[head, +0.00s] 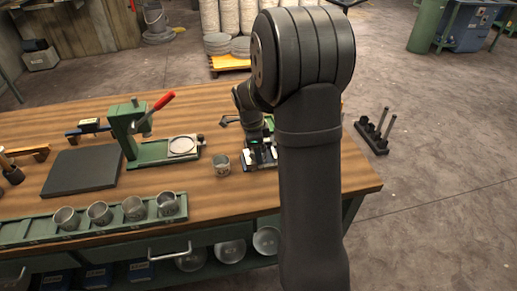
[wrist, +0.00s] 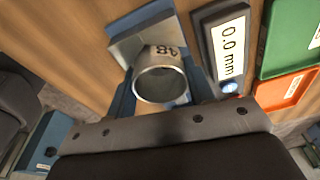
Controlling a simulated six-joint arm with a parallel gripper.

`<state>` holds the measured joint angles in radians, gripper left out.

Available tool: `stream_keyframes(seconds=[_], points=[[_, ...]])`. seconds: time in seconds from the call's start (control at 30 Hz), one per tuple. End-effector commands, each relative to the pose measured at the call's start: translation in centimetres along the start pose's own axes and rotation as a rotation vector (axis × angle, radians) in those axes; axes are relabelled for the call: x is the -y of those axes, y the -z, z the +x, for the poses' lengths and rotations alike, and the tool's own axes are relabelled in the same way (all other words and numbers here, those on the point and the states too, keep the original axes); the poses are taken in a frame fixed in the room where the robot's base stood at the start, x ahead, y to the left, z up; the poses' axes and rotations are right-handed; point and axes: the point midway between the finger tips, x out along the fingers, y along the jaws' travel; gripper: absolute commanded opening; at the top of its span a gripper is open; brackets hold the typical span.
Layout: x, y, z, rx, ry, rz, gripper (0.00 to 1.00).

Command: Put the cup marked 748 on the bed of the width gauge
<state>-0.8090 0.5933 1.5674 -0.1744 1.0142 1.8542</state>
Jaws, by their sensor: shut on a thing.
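My gripper (wrist: 160,95) is shut on a grey metal cup (wrist: 160,82), one finger on each side. The cup's open mouth faces the wrist camera. Only part of its mark shows, ending in what looks like 48. The width gauge has a blue-grey plate (wrist: 145,28) just beyond the cup, and its display (wrist: 228,45) reads 0.0 mm. I cannot tell whether the cup touches the bed. In the head view my arm partly covers the gripper (head: 257,145) and the gauge (head: 260,160), and the held cup is not clear there.
Several cups sit in a green rack (head: 20,230) along the front. A green press (head: 128,125) with a red lever stands behind. Green (wrist: 290,40) and orange (wrist: 285,90) trays lie right of the display.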

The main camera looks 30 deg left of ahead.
Motion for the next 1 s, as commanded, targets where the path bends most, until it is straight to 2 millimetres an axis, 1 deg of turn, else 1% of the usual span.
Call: stream_keyframes(seconds=[0.37,0.4,0.47,0.5,1.0], points=[[0.00,0.00,0.02,0.000,0.000,0.000,0.26],[0.01,0.00,0.02,0.000,0.001,0.000,0.54],[0.01,0.00,0.02,0.000,0.001,0.000,0.66],[0.00,0.00,0.02,0.000,0.000,0.000,0.74],[-0.23,-0.05,0.12,0.000,-0.007,-0.001,0.74]])
